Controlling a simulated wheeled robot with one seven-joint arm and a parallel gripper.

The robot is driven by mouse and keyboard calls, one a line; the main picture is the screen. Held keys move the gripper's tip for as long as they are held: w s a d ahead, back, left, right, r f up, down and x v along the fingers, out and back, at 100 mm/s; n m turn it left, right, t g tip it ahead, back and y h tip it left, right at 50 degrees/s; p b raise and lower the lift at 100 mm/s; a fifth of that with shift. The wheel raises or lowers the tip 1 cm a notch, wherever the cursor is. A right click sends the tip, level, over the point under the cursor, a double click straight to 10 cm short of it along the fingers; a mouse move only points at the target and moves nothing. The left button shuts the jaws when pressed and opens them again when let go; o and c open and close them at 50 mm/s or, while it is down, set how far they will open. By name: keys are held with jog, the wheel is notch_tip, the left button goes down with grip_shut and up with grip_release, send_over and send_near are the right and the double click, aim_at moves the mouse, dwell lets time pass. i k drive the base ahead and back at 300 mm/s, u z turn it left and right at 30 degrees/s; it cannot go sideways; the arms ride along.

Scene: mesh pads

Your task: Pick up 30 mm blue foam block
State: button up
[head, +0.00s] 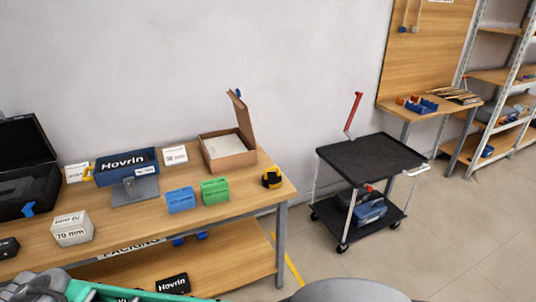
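A blue block (181,200) stands on the wooden workbench (120,225), near its front right part. It has faint markings on its face, too small to read, so I cannot confirm its size or that it is foam. A similar green block (215,190) stands just to its right, close beside it. Nothing covers the blue block from this side. My gripper is not in view.
A black and yellow tape measure (271,178) lies near the bench's right end. An open cardboard box (228,148), a blue Hovrin bin (126,166), a 70 mm box (72,228) and an open black case (30,168) share the bench. A black cart (372,157) stands right, with floor between.

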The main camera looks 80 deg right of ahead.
aim_at(180, 199)
jog(key=z, duration=0.2)
jog(key=k, duration=0.4)
jog(key=z, duration=0.95)
jog(key=i, duration=0.75)
jog(key=z, duration=0.6)
jog(key=k, duration=0.55)
jog(key=z, duration=0.55)
jog(key=i, duration=0.65)
jog(key=u, duration=1)
